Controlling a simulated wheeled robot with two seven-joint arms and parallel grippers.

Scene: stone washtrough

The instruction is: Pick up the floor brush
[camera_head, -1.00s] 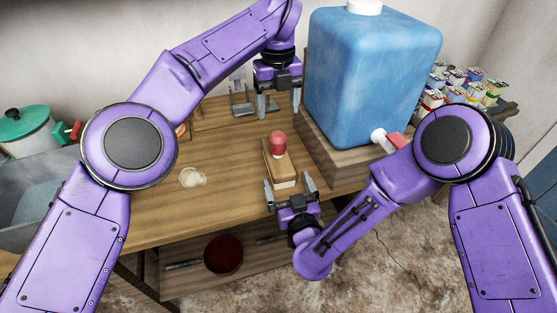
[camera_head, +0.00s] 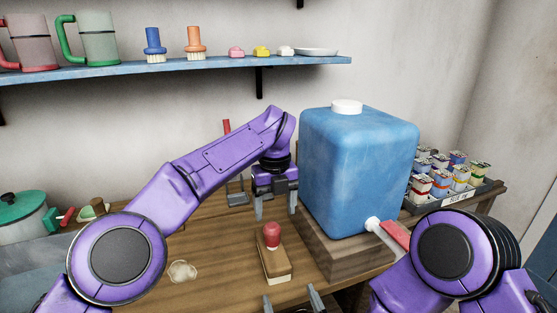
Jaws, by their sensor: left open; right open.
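A brush with a wooden block, pale bristles and a red knob (camera_head: 272,236) stands on the wooden table (camera_head: 215,262); it is the likeliest floor brush, though I cannot be sure of its kind. My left gripper (camera_head: 275,210) is open and empty, fingers down, just behind the brush and apart from it. My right gripper (camera_head: 291,299) is open at the bottom edge, in front of the brush; only its fingertips show. A blue brush (camera_head: 154,43) and an orange brush (camera_head: 195,42) stand on the blue wall shelf (camera_head: 200,70).
A large blue water container (camera_head: 360,170) sits on a wooden block (camera_head: 340,250) right of the brush, its tap facing front. A grey tool (camera_head: 236,192) stands behind my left gripper.

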